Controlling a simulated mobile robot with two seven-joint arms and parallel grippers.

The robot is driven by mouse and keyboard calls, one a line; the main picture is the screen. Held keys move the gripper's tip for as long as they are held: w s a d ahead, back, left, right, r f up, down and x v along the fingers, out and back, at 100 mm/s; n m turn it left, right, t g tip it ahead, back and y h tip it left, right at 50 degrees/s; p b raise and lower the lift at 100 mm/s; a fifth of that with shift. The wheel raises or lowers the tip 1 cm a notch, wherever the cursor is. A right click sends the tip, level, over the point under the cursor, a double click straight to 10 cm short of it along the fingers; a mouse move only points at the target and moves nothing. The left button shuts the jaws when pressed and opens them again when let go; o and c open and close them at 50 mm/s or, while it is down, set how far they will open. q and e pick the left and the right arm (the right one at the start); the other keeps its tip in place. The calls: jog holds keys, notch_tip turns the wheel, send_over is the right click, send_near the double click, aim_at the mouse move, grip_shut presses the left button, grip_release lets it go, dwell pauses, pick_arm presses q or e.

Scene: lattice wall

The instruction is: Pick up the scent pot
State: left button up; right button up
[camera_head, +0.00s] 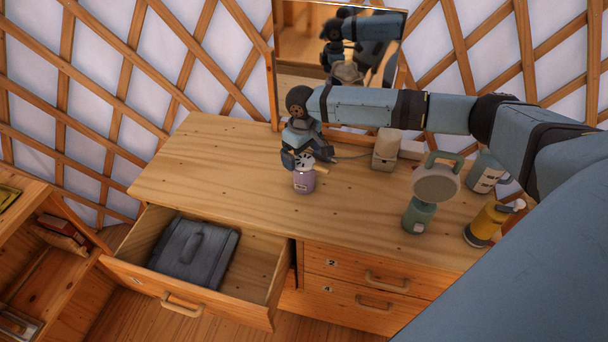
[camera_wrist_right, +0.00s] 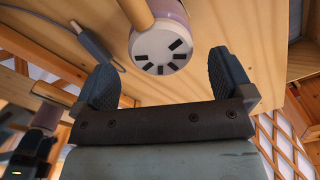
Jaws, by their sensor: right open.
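The scent pot (camera_head: 304,183) appears to be the small purple jar on the wooden dresser top, below my right gripper (camera_head: 297,160). In the right wrist view, its white lid with black slots (camera_wrist_right: 160,50) lies just beyond and between the fingertips of my right gripper (camera_wrist_right: 165,78). A short wooden stick (camera_wrist_right: 137,14) juts out beside the lid. The right gripper is open, with nothing between its fingers. In the head view the gripper partly covers the lid. My left gripper is not in view.
A mirror (camera_head: 300,50) stands behind. An open drawer (camera_head: 255,262) holds a grey case (camera_head: 195,252). The dresser top's left side is clear.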

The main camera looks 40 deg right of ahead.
aim_at(304, 161)
jog(key=f, duration=0.2)
jog(key=s+f, duration=0.1)
jog(key=shift+f+p, duration=0.3)
jog(key=shift+f, duration=0.45)
jog(key=shift+c, duration=0.4)
jog(key=c, duration=1)
jog(key=shift+r, duration=0.2)
